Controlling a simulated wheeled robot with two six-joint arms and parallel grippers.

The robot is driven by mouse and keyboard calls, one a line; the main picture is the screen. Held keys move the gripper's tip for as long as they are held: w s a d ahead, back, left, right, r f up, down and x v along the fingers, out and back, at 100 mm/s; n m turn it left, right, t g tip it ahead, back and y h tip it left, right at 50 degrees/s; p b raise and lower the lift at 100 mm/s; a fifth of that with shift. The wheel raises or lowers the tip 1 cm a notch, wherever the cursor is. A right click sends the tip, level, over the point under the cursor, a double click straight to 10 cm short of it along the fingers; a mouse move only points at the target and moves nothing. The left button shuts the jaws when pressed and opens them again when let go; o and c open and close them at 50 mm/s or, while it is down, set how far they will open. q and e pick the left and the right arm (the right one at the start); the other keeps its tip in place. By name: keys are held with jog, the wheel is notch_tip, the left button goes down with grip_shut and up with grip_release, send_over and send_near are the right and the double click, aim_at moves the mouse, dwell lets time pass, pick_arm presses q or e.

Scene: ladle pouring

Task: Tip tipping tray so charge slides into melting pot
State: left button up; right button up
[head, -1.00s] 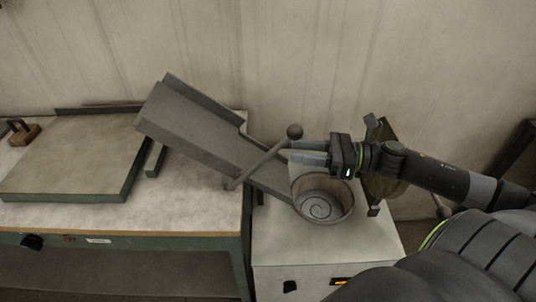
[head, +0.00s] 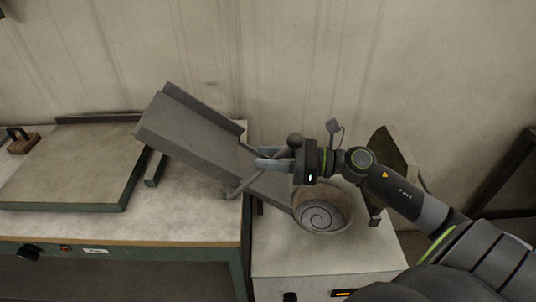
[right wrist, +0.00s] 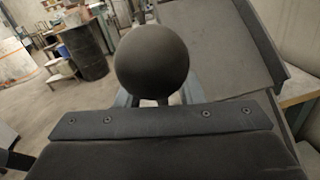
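The grey tipping tray (head: 190,135) is tilted, its high end at the upper left and its low end sloping toward the melting pot. The melting pot (head: 340,205) is a round brown bowl with a spiral on its floor. A lever with a dark ball knob (head: 295,140) rises beside the tray; the knob also shows large in the right wrist view (right wrist: 151,61). My right gripper (head: 262,159) is at the lever just below the knob, its fingers apart on either side of it. I cannot make out any charge. My left gripper is not in view.
The pot stands on a pale cabinet (head: 325,257). A workbench (head: 185,210) to the left bears a flat slab (head: 75,160) and a small wooden block with a handle (head: 22,143). A wall closes off the back.

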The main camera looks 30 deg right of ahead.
jog(key=shift+w+a, duration=0.15)
grip_shut()
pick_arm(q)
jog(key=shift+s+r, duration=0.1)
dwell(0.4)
